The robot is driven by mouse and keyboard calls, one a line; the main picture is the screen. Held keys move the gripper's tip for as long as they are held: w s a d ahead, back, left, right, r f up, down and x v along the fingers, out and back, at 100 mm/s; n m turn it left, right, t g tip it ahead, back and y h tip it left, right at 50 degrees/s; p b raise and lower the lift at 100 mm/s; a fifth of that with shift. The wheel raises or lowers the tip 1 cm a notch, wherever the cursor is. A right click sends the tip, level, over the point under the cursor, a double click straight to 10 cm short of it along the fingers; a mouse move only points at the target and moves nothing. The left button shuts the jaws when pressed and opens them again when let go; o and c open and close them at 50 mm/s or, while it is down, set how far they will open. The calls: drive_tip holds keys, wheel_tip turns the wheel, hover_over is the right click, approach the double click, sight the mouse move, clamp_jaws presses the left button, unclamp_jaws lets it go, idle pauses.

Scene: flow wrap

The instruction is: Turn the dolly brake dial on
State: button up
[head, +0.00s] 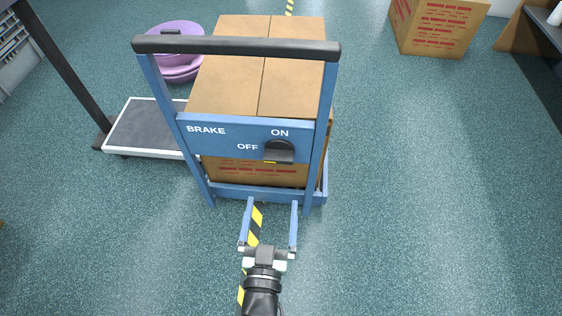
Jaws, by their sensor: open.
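The blue dolly (230,132) stands ahead of me, with a black handle bar (236,47) across its top. Its front panel reads BRAKE, with ON above the dial and OFF to its left. The black brake dial (279,151) sits at the panel's right part, with a small yellow mark low on its left side. I cannot clearly tell which label it points to. My gripper (272,202) is open and empty, in front of and below the dial in the picture. Its two blue fingers point toward the dolly, apart from the dial.
Cardboard boxes (230,75) fill the dolly behind the panel. Another carton (437,25) is at the back right. The green floor (430,180) on the right is clear.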

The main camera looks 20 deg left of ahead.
sight(278, 161)
drive_tip(key=b+x, duration=0.3)
drive_tip(key=x, duration=0.9)
drive_tip(key=shift+w+a, duration=0.1)
drive_tip(key=shift+w, duration=0.25)
drive_tip(key=c, duration=1.1)
drive_tip(key=shift+o, duration=0.2)
